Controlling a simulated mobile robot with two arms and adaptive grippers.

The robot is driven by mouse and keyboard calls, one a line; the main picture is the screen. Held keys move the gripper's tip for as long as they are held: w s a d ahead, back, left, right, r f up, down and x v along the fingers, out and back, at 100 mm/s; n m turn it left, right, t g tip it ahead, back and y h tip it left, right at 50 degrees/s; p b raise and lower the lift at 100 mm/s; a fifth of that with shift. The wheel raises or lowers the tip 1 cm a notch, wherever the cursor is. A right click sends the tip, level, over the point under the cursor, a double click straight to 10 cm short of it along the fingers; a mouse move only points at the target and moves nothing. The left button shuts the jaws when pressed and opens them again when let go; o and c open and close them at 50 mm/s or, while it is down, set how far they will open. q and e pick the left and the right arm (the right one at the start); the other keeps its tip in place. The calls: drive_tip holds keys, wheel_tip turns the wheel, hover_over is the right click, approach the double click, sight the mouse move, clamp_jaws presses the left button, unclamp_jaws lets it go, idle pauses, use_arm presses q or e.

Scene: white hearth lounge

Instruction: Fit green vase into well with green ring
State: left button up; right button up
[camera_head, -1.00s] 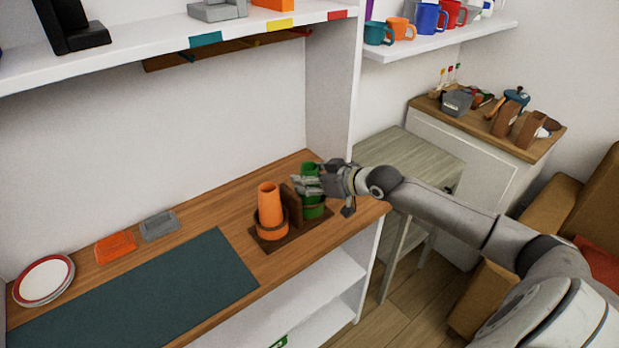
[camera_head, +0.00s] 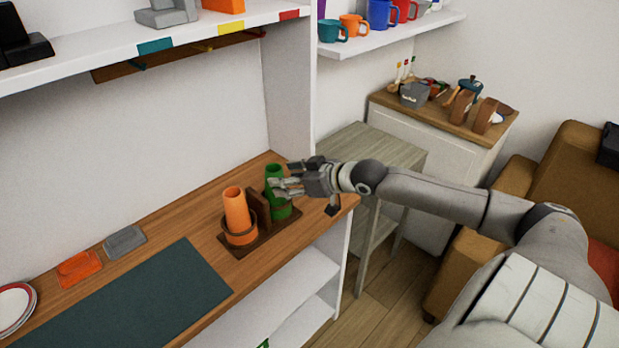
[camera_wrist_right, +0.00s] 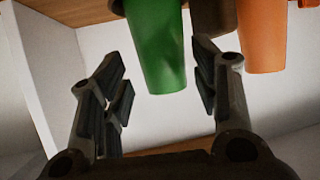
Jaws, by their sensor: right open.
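The green vase (camera_head: 274,172) stands upright in the right well of a brown wooden holder (camera_head: 262,243), on the counter. Its base sits inside the green-ringed well (camera_head: 281,211); the seating depth is hard to tell. My right gripper (camera_head: 282,188) is open at the vase's right side, with its fingers in front of the vase's upper part. In the right wrist view, the vase (camera_wrist_right: 157,50) shows between the spread fingers (camera_wrist_right: 165,95), with gaps on both sides. My left gripper is out of view.
An orange vase (camera_head: 236,211) stands in the holder's left well, with a brown divider (camera_head: 258,206) between the two. A dark mat (camera_head: 135,300), an orange dish (camera_head: 79,268) and a grey dish (camera_head: 125,241) lie to the left. A shelf (camera_head: 190,38) hangs above.

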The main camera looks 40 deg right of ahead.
drive_tip(key=p+v, duration=0.3)
drive_tip(key=v, duration=0.4)
idle(0.6)
drive_tip(key=shift+a+r, duration=0.1)
